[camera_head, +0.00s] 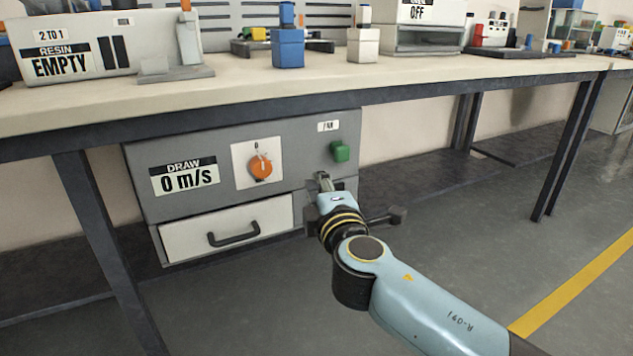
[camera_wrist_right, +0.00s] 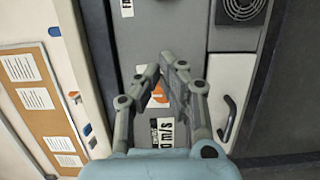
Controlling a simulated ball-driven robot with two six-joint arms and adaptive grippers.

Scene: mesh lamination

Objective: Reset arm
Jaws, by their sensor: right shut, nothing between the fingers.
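My right arm reaches in from the lower right in the head view. Its gripper (camera_head: 324,182) is in front of the grey cabinet (camera_head: 222,130) under the workbench, just right of the drawer and below the green knob. In the right wrist view the gripper (camera_wrist_right: 170,65) has its fingertips together with nothing between them. The fingers partly cover the cabinet's front panel, with its orange knob (camera_wrist_right: 157,97) and "m/s" label (camera_wrist_right: 163,133). I cannot tell whether the fingertips touch the cabinet. My left gripper is not in view.
The cabinet has an orange dial (camera_head: 260,167), a green knob (camera_head: 340,151) and a white drawer (camera_head: 228,228) that looks closed. The workbench (camera_head: 300,90) holds several boxes and fixtures. Its dark legs (camera_head: 103,250) stand beside the cabinet. Open floor (camera_head: 470,250) lies to the right.

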